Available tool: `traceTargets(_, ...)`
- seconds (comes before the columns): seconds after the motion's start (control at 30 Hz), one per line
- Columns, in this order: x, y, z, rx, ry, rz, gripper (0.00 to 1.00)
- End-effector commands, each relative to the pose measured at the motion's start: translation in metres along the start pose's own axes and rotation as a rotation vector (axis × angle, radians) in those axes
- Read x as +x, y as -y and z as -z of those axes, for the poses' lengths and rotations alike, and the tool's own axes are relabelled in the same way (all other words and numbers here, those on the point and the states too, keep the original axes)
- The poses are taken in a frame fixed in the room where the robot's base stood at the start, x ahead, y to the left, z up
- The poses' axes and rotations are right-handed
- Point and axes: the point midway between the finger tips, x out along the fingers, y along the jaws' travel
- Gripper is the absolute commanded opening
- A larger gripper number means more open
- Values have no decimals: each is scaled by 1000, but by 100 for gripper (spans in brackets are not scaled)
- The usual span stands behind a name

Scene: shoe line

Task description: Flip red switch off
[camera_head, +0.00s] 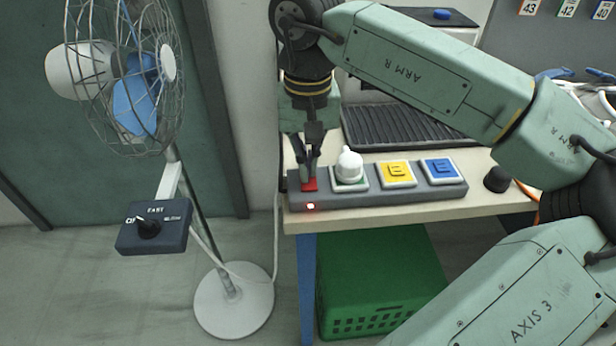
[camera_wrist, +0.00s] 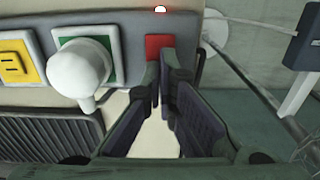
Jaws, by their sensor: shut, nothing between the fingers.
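The red switch (camera_head: 309,184) is at the left end of a grey switch strip (camera_head: 400,195) on the table's front edge.
A white plug (camera_head: 349,166) sits in the strip, with yellow (camera_head: 397,172) and blue (camera_head: 439,169) sockets to its right. A fan (camera_head: 128,75) with a dial box (camera_head: 153,227) stands left. A green crate (camera_head: 380,280) is under the table.

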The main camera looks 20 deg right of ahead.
Motion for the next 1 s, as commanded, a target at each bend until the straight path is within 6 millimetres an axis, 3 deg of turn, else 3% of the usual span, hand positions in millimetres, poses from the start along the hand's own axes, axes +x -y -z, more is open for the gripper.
traceTargets(0.47,3,0,0,-1,2,0,0)
traceTargets(1.0,-40,0,0,-1,0,0,0)
